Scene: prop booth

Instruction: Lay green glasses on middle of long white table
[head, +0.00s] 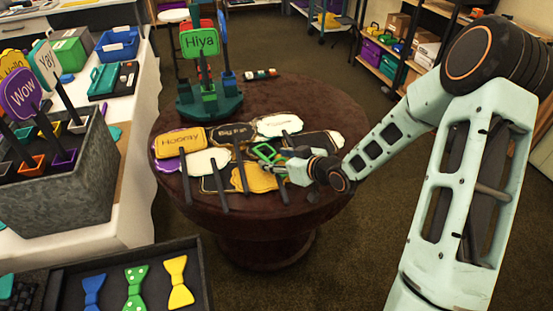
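A green glasses frame (265,152) shows among the sign props on the round brown table (330,98). My gripper (280,164) is low over this table, right at the glasses, with its fingers pointing left toward them. The glasses overlap the fingertips in this view, and I cannot tell whether the fingers are closed on them or only beside them. The long white table (140,175) runs along the left side, draped in white cloth and crowded with props.
Sign props on sticks, including a yellow "Hooray" sign (180,141), lie around my gripper. A green stand (209,103) holds upright signs behind. A grey bin (62,188) of signs fills the white table's near part. A dark tray (205,262) of bow ties is in front.

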